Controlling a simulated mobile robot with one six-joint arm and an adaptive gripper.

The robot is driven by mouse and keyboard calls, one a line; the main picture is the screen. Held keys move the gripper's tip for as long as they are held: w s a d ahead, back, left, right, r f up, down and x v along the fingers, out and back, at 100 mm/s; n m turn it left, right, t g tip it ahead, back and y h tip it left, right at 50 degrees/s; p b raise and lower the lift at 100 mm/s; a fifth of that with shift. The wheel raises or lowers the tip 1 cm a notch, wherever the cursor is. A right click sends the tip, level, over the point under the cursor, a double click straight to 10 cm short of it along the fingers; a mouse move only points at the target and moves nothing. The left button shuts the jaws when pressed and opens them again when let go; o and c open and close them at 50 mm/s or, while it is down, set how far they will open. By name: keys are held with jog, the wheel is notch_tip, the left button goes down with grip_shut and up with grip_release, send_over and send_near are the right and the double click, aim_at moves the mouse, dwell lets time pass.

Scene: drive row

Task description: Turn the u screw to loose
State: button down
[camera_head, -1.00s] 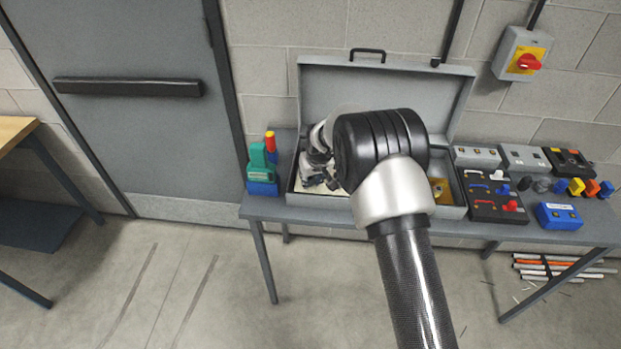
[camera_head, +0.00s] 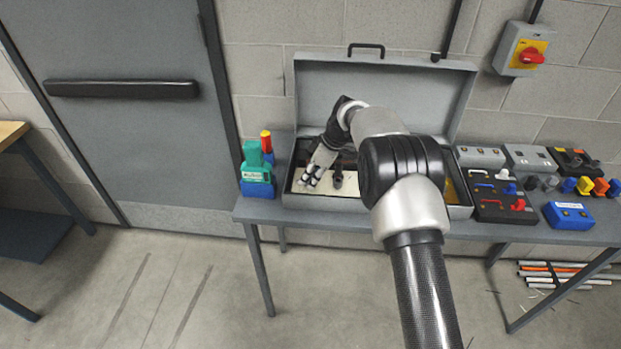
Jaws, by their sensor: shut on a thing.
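My gripper (camera_head: 312,175) is low inside the open grey case, at its left part, just above a pale panel (camera_head: 310,202). Its fingers are small in the view and appear shut on the u screw. The screw itself is hidden by the fingers, so its turn cannot be read. My arm reaches in from the lower right and covers the middle of the case. A dark upright part (camera_head: 337,178) shows just right of my gripper; I cannot tell what it is.
The case lid (camera_head: 420,95) stands open behind my arm. A green and blue holder (camera_head: 257,172) stands left of the case. Black panels with coloured handles (camera_head: 497,195) and a blue box (camera_head: 567,216) lie to the right on the grey bench (camera_head: 400,232).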

jog(key=shift+w+n+g+p, duration=0.15)
jog(key=shift+n+g+p, duration=0.55)
jog(key=shift+n, duration=0.9)
jog(key=c, duration=1.3)
grip_release()
